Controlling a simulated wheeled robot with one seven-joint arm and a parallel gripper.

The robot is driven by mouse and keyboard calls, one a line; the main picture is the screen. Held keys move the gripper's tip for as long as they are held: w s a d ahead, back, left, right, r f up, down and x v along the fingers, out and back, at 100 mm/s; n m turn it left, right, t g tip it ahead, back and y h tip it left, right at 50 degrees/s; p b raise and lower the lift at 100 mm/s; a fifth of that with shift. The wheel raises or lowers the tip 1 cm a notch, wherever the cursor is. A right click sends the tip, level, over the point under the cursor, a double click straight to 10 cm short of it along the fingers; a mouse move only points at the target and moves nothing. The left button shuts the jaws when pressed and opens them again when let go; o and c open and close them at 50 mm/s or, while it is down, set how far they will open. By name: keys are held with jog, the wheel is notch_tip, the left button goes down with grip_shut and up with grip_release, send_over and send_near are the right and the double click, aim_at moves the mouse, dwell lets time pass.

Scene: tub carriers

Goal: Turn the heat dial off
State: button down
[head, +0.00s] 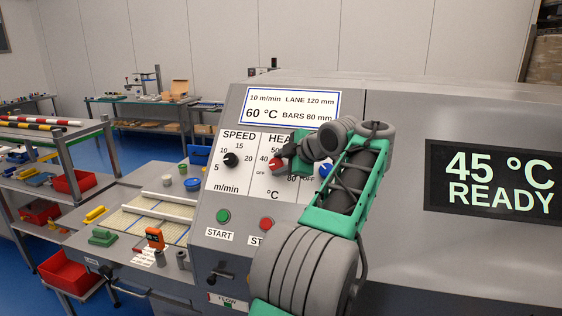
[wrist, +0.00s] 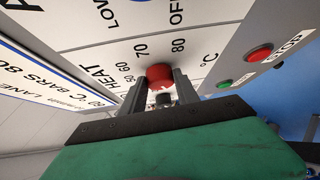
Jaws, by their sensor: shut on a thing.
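The heat dial (head: 276,165) is a red knob on the sloped grey control panel, under the HEAT label and ringed by numbers and an OFF mark. My gripper (head: 284,158) reaches it from the right and covers part of its scale. In the wrist view the red dial (wrist: 160,74) sits between the two dark fingers of my gripper (wrist: 161,86), which are shut on it. The 70 and 80 marks show just beyond it. The dial's pointer cannot be made out.
A black speed dial (head: 231,160) is left of the heat dial, and a blue knob (head: 326,170) is right of it. Below are a green START button (head: 223,216) and a red STOP button (head: 266,223). A black display (head: 495,180) reads 45 °C READY.

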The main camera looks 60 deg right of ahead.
jog(key=c, duration=0.9)
grip_release()
jog(key=v, duration=0.7)
jog(key=shift+s+a+r, duration=0.15)
jog(key=shift+s+r, duration=0.05)
jog(key=shift+s, duration=0.05)
